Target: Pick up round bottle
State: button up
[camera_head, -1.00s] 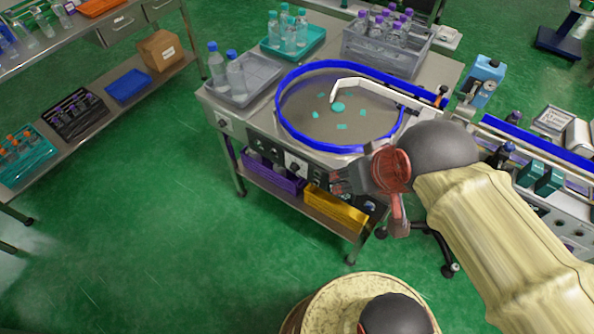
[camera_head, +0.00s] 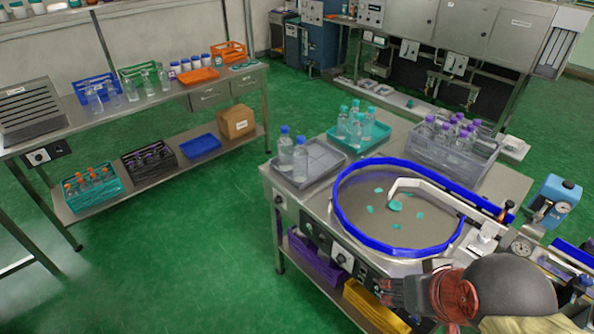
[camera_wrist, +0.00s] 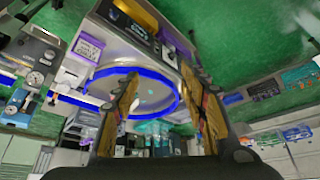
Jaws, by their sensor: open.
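Several bottles stand on the steel table, and I cannot tell which is the round bottle. Two blue-capped bottles (camera_head: 293,154) stand upright in a grey tray (camera_head: 318,178) at the table's left end. Teal-capped bottles (camera_head: 356,124) stand in a teal tray (camera_head: 336,143), and purple-capped bottles (camera_head: 447,134) in a grey crate (camera_head: 478,172). My gripper (camera_head: 388,291) is at the table's front edge, to the right of and nearer than the blue-capped bottles. It is empty and apart from all bottles. In the wrist view its two fingers (camera_wrist: 160,85) are spread open.
A blue-rimmed turntable (camera_head: 405,240) with teal caps lies between my gripper and the bottles. Clear bottles (camera_head: 147,83) stand on a bench at the left; orange-capped bottles (camera_head: 90,179) are on its lower shelf. The green floor between bench and table is free.

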aim_at(285, 144)
jog(key=i+j+z, duration=0.25)
jog(key=i+j, duration=0.15)
jog(key=i+j+z, duration=0.55)
jog(key=i+j, duration=0.15)
jog(key=j, duration=0.3)
